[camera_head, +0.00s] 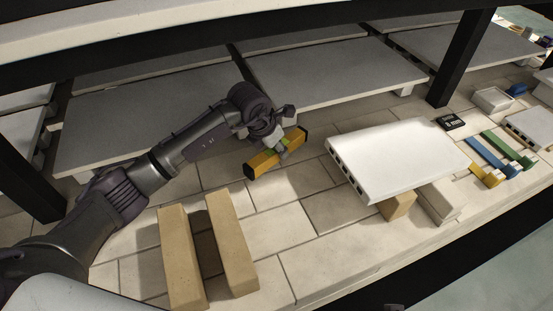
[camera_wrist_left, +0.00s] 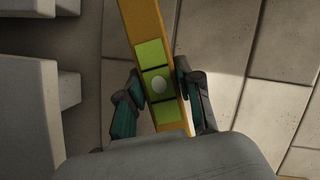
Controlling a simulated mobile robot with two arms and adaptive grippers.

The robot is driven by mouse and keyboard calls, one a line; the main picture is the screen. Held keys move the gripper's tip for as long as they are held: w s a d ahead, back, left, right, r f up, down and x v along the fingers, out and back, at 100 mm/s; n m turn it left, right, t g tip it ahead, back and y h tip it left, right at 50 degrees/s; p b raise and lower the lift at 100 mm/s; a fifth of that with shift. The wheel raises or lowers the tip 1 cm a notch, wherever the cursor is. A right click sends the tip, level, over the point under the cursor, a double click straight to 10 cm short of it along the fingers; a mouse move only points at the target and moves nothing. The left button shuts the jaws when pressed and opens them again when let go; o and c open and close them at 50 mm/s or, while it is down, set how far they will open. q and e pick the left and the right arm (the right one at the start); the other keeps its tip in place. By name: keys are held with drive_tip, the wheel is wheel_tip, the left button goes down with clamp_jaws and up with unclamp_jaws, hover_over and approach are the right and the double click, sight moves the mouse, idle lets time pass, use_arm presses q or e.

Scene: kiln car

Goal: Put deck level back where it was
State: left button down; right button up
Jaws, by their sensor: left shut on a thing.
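The deck level is a yellow-orange bar with dark end caps (camera_head: 263,162) and a green vial section. My left gripper (camera_head: 281,146) is shut on it near its middle and holds it over the tiled deck; the gap below it is hard to judge. In the left wrist view the level (camera_wrist_left: 143,20) runs between the two fingers of my left gripper (camera_wrist_left: 158,88), with its green panels and pale round vial showing. My right gripper is not in view.
Two tan bars (camera_head: 182,258) lie at the front left. A white slab (camera_head: 397,158) rests on blocks at right. Grey shelf plates (camera_head: 335,72) stand behind, beside a dark post (camera_head: 462,58). Blue, green and yellow tools (camera_head: 493,158) lie far right. Bare tiles lie between bars and slab.

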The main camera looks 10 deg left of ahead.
sight(277, 158)
use_arm(q)
drive_tip(key=shift+w+a+f, duration=0.1)
drive_tip(key=shift+w+f, duration=0.05)
drive_tip(key=shift+f, duration=0.1)
wheel_tip(277, 158, down, 3)
drive_tip(key=shift+f+b, duration=0.2)
drive_tip(key=shift+b, duration=0.15)
drive_tip(key=shift+f, duration=0.15)
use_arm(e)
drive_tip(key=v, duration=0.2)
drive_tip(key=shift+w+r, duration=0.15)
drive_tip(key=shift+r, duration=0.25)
use_arm(q)
drive_tip(key=shift+f, duration=0.1)
drive_tip(key=c, duration=0.8)
unclamp_jaws()
drive_tip(key=shift+o, duration=0.2)
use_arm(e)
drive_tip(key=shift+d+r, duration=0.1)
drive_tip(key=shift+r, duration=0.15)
